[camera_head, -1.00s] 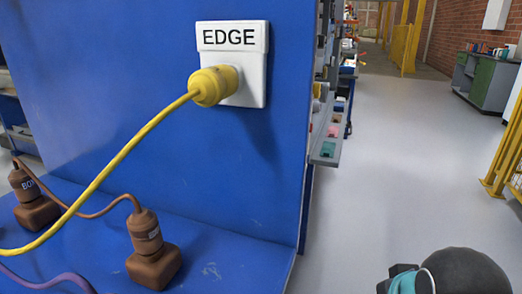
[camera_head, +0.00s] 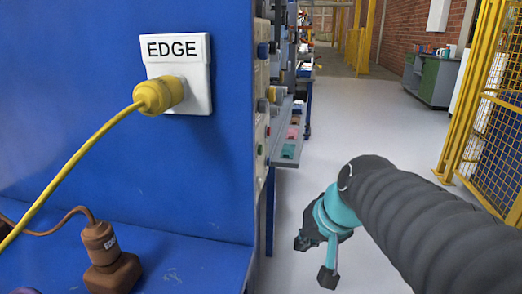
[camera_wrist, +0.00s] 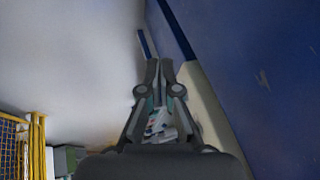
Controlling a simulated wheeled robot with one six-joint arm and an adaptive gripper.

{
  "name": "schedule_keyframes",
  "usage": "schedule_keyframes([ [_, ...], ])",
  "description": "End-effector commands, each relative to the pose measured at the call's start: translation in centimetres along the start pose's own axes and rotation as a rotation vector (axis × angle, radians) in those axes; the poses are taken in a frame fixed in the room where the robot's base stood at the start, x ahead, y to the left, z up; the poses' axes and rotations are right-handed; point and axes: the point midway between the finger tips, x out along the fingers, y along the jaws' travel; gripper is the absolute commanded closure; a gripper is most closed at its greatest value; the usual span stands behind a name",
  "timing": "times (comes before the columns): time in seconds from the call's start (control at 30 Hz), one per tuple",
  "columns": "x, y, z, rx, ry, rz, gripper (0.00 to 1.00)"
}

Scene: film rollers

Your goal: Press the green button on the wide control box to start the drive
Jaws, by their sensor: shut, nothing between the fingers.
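I cannot make out the wide control box for certain. A cream panel (camera_head: 262,95) with knobs and small buttons shows nearly edge-on along the right side of the blue cabinet. A tiny green spot (camera_head: 259,149) on it may be a button; it is too small to tell. My gripper (camera_head: 315,261) is low in the head view, to the right of the cabinet and apart from it. In the wrist view its fingers (camera_wrist: 159,66) meet at the tips and hold nothing. A pale strip beside the blue surface shows to their right.
A yellow plug (camera_head: 160,95) with a cable sits in the white EDGE socket (camera_head: 199,92). A brown plug (camera_head: 100,240) stands on the blue ledge (camera_head: 190,265). Grey shelves (camera_head: 288,150) line the aisle. Yellow mesh fencing (camera_head: 500,120) is at right. The floor between is clear.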

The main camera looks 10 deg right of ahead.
Motion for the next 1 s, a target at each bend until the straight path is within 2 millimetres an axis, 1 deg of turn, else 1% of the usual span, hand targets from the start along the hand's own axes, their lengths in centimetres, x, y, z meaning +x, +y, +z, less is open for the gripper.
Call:
schedule_keyframes([
  [0.03,0.5,-0.4,-2.1,0.049,-0.006,-0.032,1.0],
  [0.17,1.6,-1.4,-7.7,0.174,-0.003,-0.13,1.0],
  [0.2,2.0,-1.6,-9.4,0.212,0.0,-0.161,1.0],
  [0.27,2.6,-1.7,-12.0,0.27,0.006,-0.206,1.0],
  [0.3,3.1,-1.6,-13.8,0.308,0.011,-0.236,1.0],
  [0.37,3.8,-1.4,-16.5,0.366,0.021,-0.282,1.0],
  [0.4,4.3,-1.1,-18.2,0.402,0.028,-0.31,1.0],
  [0.5,5.5,-0.3,-22.2,0.488,0.049,-0.379,1.0],
  [0.6,6.5,0.7,-25.4,0.556,0.07,-0.434,1.0],
  [0.7,7.2,1.6,-27.6,0.604,0.086,-0.474,1.0],
  [0.8,7.6,2.1,-28.9,0.631,0.097,-0.498,1.0],
  [0.9,7.7,2.4,-29.4,0.642,0.103,-0.508,1.0],
  [1.0,7.7,2.4,-29.5,0.644,0.103,-0.51,1.0],
])
